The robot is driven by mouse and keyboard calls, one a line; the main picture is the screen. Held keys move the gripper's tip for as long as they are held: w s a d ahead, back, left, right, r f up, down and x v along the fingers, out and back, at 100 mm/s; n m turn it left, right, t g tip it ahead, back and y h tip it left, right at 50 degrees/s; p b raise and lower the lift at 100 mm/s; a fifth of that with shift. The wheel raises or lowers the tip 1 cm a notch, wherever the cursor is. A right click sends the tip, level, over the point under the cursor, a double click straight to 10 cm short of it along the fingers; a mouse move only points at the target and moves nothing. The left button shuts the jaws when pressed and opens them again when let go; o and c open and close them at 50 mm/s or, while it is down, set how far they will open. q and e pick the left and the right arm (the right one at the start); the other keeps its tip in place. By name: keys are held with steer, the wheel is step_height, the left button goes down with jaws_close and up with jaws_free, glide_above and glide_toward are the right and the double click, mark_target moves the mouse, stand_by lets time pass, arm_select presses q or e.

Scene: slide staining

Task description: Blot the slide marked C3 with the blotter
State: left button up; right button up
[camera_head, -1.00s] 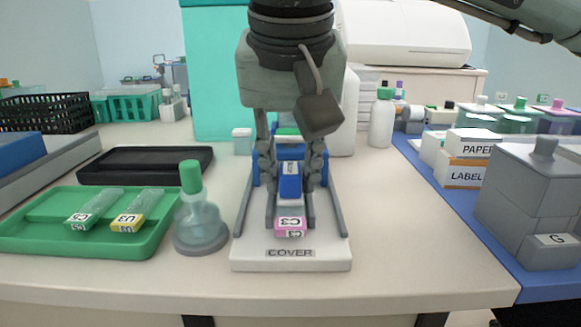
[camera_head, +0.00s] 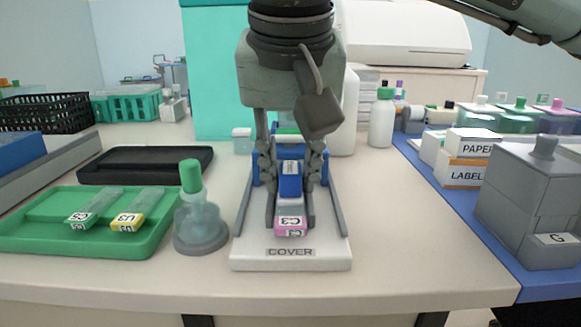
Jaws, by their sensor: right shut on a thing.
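The slide marked C3 (camera_head: 290,226), with a pink label end, lies on the white COVER stand (camera_head: 252,262) between its grey rails. My right gripper (camera_head: 290,196) points down over the stand, its fingers shut on the blue blotter (camera_head: 290,184). The blotter sits over the slide's glass part, behind the pink label. I cannot tell whether its underside touches the glass. The fingers and blotter hide most of the slide. My left gripper is not in view.
A green tray (camera_head: 150,246) with slides marked C5 (camera_head: 88,215) and U3 (camera_head: 128,222) lies at left. A green-capped bottle (camera_head: 198,215) stands close left of the stand. A black tray (camera_head: 145,165) lies behind. A grey box (camera_head: 520,205) stands at right; the table between is clear.

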stand_by(0.3)
steer(key=shift+r+p, duration=2.7)
steer(key=shift+r, duration=0.8)
